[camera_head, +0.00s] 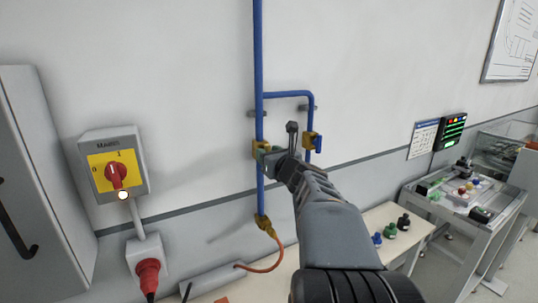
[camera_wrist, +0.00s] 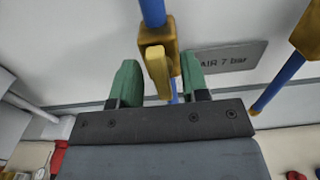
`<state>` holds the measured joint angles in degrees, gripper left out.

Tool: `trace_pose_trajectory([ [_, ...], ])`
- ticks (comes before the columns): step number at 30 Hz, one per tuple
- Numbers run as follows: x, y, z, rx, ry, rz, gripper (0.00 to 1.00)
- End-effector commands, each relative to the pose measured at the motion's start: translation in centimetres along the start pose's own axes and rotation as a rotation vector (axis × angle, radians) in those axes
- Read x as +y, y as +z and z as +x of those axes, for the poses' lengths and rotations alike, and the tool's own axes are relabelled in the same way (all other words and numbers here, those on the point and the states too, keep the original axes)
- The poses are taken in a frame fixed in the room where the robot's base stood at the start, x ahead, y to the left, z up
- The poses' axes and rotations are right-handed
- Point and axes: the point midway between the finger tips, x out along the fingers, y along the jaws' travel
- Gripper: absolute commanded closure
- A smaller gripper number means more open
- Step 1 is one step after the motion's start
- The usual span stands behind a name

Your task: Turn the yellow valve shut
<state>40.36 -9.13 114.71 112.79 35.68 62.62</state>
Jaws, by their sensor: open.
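The yellow valve sits on the left blue pipe; its brass body (camera_head: 258,148) shows just left of my gripper in the head view. In the wrist view its yellow lever (camera_wrist: 157,72) points along the pipe, roughly in line with it. My gripper (camera_head: 269,157) is open, and its green fingers (camera_wrist: 160,84) stand on either side of the lever, with a gap on each side. In the head view my gripper hides most of the lever.
A second valve with a blue handle (camera_head: 318,143) is close by on the right branch pipe. An "AIR 7 bar" plate (camera_wrist: 228,57) is on the wall. A mains switch (camera_head: 116,172) is at left. An orange hose (camera_head: 269,262) hangs below, and a bench (camera_head: 408,216) stands lower right.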

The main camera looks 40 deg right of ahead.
Motion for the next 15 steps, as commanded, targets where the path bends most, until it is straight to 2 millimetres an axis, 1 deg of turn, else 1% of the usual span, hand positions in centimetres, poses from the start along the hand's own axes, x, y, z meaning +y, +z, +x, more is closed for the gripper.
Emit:
trace_pose_trajectory([
  [3,0.0,0.01,-0.01,0.0,0.0,0.0,0.58],
  [15,0.01,0.02,-0.04,0.0,0.001,0.0,0.97],
])
